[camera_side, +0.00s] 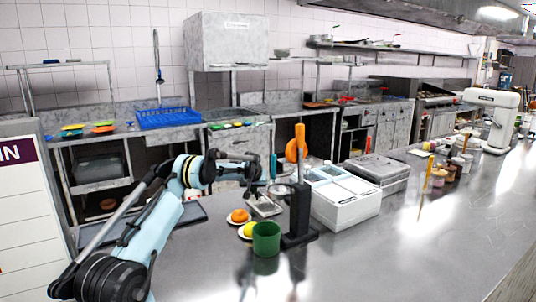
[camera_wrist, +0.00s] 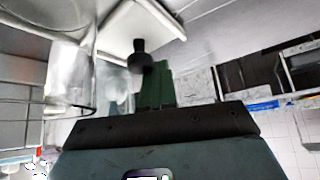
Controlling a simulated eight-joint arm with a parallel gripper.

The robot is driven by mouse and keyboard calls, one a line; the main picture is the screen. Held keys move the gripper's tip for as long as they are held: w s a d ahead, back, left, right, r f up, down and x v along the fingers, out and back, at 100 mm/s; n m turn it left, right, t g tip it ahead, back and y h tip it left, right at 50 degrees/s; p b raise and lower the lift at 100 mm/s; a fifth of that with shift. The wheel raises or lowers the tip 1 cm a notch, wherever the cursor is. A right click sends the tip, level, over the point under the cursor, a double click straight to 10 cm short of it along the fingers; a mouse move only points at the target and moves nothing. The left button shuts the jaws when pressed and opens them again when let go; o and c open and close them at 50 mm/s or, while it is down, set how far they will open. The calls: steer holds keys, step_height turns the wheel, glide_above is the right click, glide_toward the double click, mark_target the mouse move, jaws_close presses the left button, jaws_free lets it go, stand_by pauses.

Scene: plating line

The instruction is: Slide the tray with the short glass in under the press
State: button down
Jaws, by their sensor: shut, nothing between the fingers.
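The small grey tray (camera_side: 265,208) lies on the steel counter, left of the press (camera_side: 299,195), which has a black column and an orange handle. In the wrist view, a pale-edged tray (camera_wrist: 112,22) carries a dark knob (camera_wrist: 140,57), and a clear glass (camera_wrist: 72,75) shows at the left. In the side view the glass is too small to make out clearly. My gripper (camera_side: 260,182) is above the tray, beside the press. Its green fingers (camera_wrist: 156,88) are shut and empty, close to the knob; I cannot tell whether they touch it.
A white container (camera_side: 345,205) stands right of the press. The counter's front right is clear.

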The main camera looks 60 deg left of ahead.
mark_target(269, 203)
steer(key=shift+d+f, duration=0.25)
steer(key=shift+f, duration=0.2)
steer(key=shift+d+f, duration=0.2)
steer(key=shift+f, duration=0.25)
steer(key=shift+w+d, duration=0.1)
steer(key=shift+d, duration=5.25)
steer(key=shift+r, duration=0.15)
steer(key=shift+a+r, duration=0.2)
steer(key=shift+r, duration=0.95)
steer(key=shift+a+r, duration=0.25)
steer(key=shift+r, duration=0.85)
steer(key=shift+a+r, duration=0.2)
steer(key=shift+r, duration=1.05)
